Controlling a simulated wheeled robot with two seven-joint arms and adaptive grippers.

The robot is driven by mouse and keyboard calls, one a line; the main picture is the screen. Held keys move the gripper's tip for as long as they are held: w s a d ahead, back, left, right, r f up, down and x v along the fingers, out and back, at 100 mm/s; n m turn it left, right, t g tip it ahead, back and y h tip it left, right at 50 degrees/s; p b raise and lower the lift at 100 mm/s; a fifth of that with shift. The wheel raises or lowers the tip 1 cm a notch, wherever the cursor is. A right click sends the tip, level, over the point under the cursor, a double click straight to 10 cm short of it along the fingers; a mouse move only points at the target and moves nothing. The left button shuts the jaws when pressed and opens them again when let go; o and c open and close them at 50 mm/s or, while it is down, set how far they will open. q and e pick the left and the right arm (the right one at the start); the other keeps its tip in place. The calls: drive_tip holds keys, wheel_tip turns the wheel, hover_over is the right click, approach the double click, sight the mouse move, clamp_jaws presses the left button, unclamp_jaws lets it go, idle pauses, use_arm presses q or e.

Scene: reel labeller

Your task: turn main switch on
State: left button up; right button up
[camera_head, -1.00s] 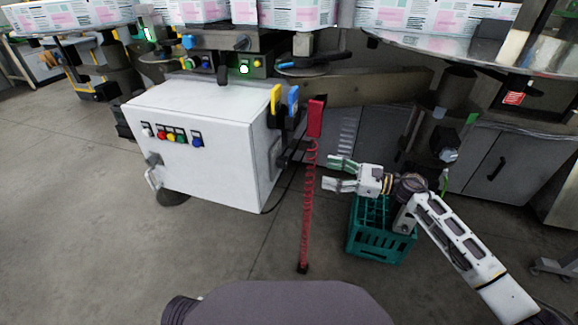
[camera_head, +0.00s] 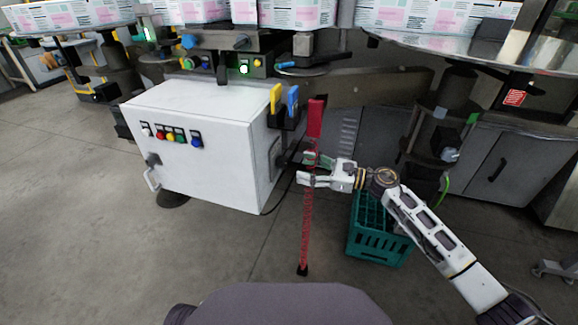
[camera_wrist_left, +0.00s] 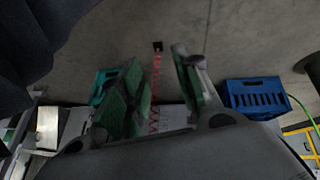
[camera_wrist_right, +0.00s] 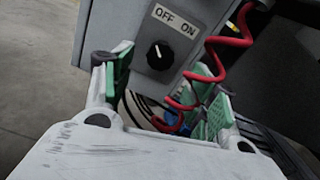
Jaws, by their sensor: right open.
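The main switch (camera_wrist_right: 158,56) is a round black knob on a grey box with a white OFF/ON label (camera_wrist_right: 174,20). Its white mark points up in the right wrist view, toward the OFF side. The box is on the right side of the white cabinet (camera_head: 195,160), where the head view shows the knob too small to read. My right gripper (camera_head: 306,168) is open and empty, just right of that side and apart from the knob. Its green-padded fingers (camera_wrist_right: 168,85) frame the lower part of the box. My left gripper (camera_wrist_left: 160,88) is open, empty, and only in its own wrist view.
A red coiled cable (camera_head: 307,215) hangs from a red handle beside the cabinet; it crosses close to my right fingers (camera_wrist_right: 210,75). A teal crate (camera_head: 378,245) stands below my right arm. A blue crate (camera_wrist_left: 257,97) shows in the left wrist view. Floor left of the cabinet is clear.

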sight(287, 164)
drive_tip(key=x, duration=0.4)
drive_tip(key=shift+a, duration=0.2)
drive_tip(key=shift+b+x, duration=0.35)
drive_tip(key=shift+x, duration=0.5)
use_arm(q)
drive_tip(key=shift+s+d+f, duration=0.15)
drive_tip(key=shift+f, duration=0.4)
drive_tip(key=shift+s+d+f, duration=0.1)
drive_tip(key=shift+f, duration=0.45)
drive_tip(key=shift+w+r, duration=0.1)
drive_tip(key=shift+w+r+t, duration=0.25)
drive_tip(key=shift+w+t, duration=0.05)
drive_tip(key=shift+w, duration=0.05)
use_arm(e)
drive_tip(key=c, duration=1)
